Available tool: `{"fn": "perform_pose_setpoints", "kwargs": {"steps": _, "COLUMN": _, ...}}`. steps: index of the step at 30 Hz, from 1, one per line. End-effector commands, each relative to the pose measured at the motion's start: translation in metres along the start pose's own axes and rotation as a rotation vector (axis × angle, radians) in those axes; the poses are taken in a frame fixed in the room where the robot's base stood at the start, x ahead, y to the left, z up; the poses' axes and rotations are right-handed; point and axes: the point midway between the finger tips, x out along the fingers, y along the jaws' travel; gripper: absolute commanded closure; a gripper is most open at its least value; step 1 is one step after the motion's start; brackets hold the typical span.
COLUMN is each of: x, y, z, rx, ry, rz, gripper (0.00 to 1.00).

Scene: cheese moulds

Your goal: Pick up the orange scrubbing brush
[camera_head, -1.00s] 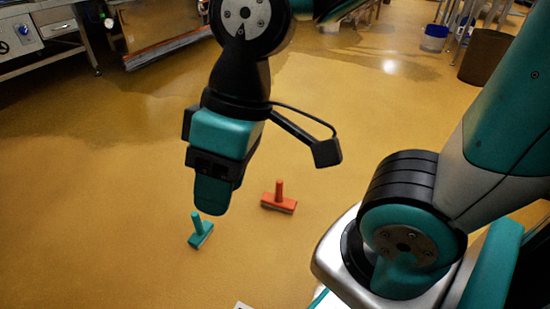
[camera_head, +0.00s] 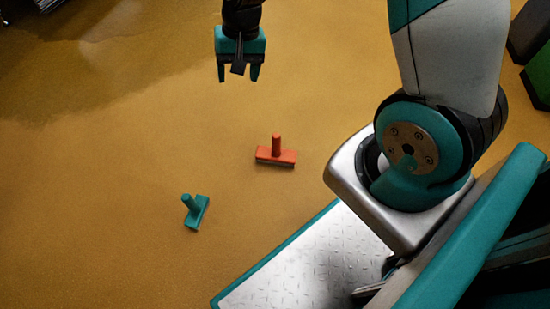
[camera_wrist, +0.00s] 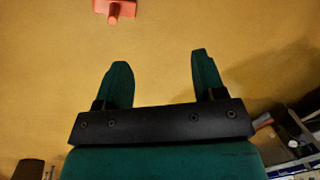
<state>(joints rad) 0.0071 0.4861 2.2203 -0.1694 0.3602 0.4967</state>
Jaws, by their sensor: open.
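The orange scrubbing brush (camera_head: 276,154) lies on the yellow-brown floor with its handle standing up. My gripper (camera_head: 238,80) is open and empty, above the floor, up and a little left of the brush in the head view. In the wrist view the orange brush (camera_wrist: 115,9) shows at the top edge, partly cut off, beyond the two teal fingers of my gripper (camera_wrist: 160,70). Nothing is between the fingers.
A teal brush (camera_head: 195,211) lies on the floor to the lower left of the orange one, apart from it. Dark and green boxes (camera_head: 538,70) stand at the upper right. The floor around both brushes is clear.

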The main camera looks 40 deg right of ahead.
Motion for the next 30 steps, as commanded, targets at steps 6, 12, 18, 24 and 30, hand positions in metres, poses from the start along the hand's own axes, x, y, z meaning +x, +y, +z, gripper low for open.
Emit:
{"fn": "perform_pose_setpoints", "kwargs": {"steps": 6, "x": 0.123, "y": 0.087, "z": -0.055, "rx": 0.389, "ry": 0.036, "rz": 0.115, "gripper": 0.37}}
{"fn": "perform_pose_setpoints", "kwargs": {"steps": 12, "x": 0.174, "y": 0.128, "z": -0.065, "rx": 0.543, "ry": 0.062, "rz": 0.166, "gripper": 0.37}}
{"fn": "perform_pose_setpoints", "kwargs": {"steps": 18, "x": 0.21, "y": 0.138, "z": -0.066, "rx": 0.564, "ry": 0.067, "rz": 0.175, "gripper": 0.37}}
{"fn": "perform_pose_setpoints", "kwargs": {"steps": 24, "x": 0.257, "y": 0.146, "z": -0.067, "rx": 0.561, "ry": 0.067, "rz": 0.174, "gripper": 0.37}}
{"fn": "perform_pose_setpoints", "kwargs": {"steps": 30, "x": 0.291, "y": 0.152, "z": -0.068, "rx": 0.56, "ry": 0.067, "rz": 0.173, "gripper": 0.37}}
